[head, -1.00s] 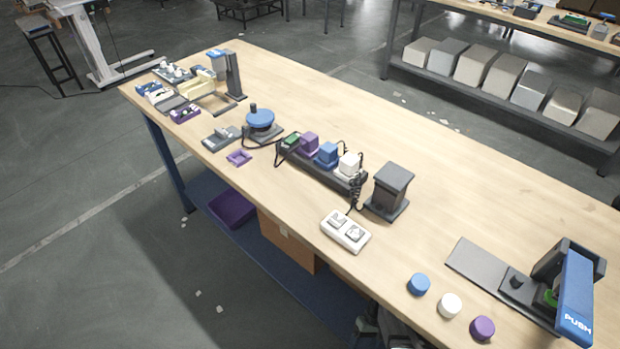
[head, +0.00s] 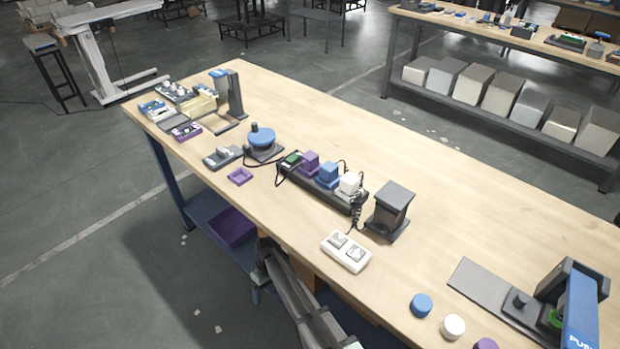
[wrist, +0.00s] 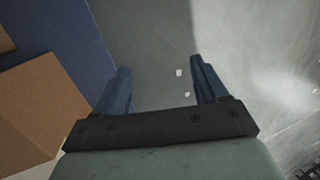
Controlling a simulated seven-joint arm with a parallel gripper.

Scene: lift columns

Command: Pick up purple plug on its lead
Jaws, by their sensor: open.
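The purple plug (head: 309,164) sits in a dark socket strip (head: 334,193) on the table, beside a blue plug (head: 327,175) and a white plug (head: 349,184). Dark leads show around the strip; which lead joins the purple plug is too small to tell. My arm (head: 296,300) is in front of the table's near edge, well short of the strip. In the wrist view my gripper (wrist: 160,68) is open and empty, with floor between its blue fingers. No plug shows in that view.
A white switch box (head: 346,252) and a dark block-shaped stand (head: 390,210) are near the strip. A cardboard box (wrist: 45,115) is under the table.

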